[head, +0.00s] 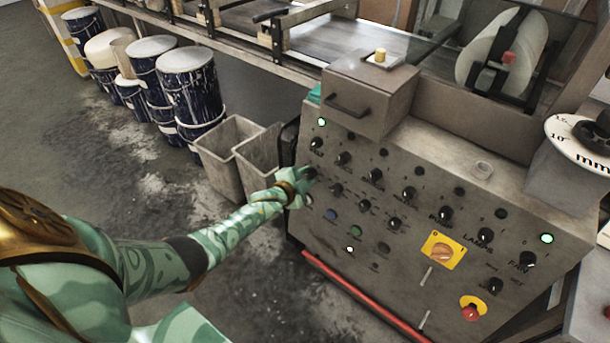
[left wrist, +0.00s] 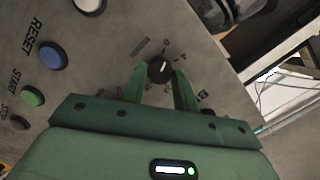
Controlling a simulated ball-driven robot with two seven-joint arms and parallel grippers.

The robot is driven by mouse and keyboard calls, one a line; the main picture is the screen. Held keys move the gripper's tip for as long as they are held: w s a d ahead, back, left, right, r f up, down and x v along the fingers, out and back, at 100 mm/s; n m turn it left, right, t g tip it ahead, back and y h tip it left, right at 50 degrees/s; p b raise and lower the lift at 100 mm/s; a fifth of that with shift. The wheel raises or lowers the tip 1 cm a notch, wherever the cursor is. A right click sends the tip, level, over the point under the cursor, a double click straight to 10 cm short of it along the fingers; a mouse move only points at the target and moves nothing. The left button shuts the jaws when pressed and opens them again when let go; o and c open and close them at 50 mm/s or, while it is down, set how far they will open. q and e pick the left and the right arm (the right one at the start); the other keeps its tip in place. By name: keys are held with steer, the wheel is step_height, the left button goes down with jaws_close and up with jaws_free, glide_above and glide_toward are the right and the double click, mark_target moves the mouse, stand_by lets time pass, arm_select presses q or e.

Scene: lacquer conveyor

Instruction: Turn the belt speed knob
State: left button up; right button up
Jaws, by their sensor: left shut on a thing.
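A control panel (head: 400,262) with rows of small black knobs fills the right half of the head view. In the left wrist view, a round black knob (left wrist: 159,70) with a white pointer line stands on the grey panel, with printed figures around it. My left gripper (left wrist: 161,77) has one green finger on each side of this knob and is shut on it. In the head view my left gripper (head: 304,180) is at the panel's left edge and hides the knob. I cannot read a belt speed label. My right gripper is not in view.
Blue, green and white buttons, with RESET (left wrist: 48,31) and START labels, lie left of the knob in the wrist view. A yellow-backed rotary switch (head: 441,251) and red emergency button (head: 470,309) sit lower right on the panel. Grey bins (head: 222,152) and drums (head: 188,85) stand left.

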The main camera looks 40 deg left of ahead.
arm_select(q)
steer(key=shift+s+a+n+p, duration=0.15)
steer(key=shift+n+p, duration=0.25)
steer(key=shift+n, duration=0.7)
steer(key=shift+f, duration=0.1)
steer(key=o, duration=1)
